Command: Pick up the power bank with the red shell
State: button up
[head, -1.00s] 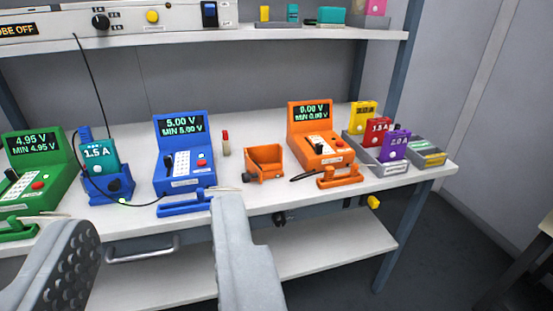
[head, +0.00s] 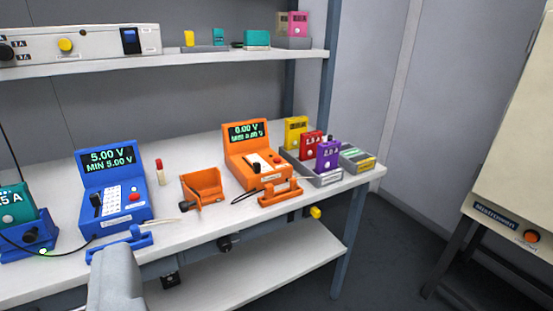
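The power bank with the red shell (head: 312,145) stands upright in a grey tray (head: 326,180) near the right end of the bench. It sits between a yellow power bank (head: 295,132) behind it and a purple one (head: 328,156) in front, which hides part of it. One grey finger of my gripper (head: 116,278) shows at the bottom left, well short of the tray and near the bench's front edge. The other finger is out of the frame. I see nothing held at the visible finger.
An orange tester (head: 256,165) and empty orange cradle (head: 203,188) stand left of the tray. A blue tester (head: 112,196) and a teal power bank (head: 14,207) are further left. A shelf (head: 200,60) runs above. A cream cabinet (head: 515,150) stands at right.

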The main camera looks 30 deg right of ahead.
aim_at(309, 141)
jog(key=i+l+z, duration=0.3)
jog(key=i+l, duration=0.15)
jog(key=l, duration=0.15)
jog(key=i+l+z, duration=0.3)
jog(key=i+l, duration=0.2)
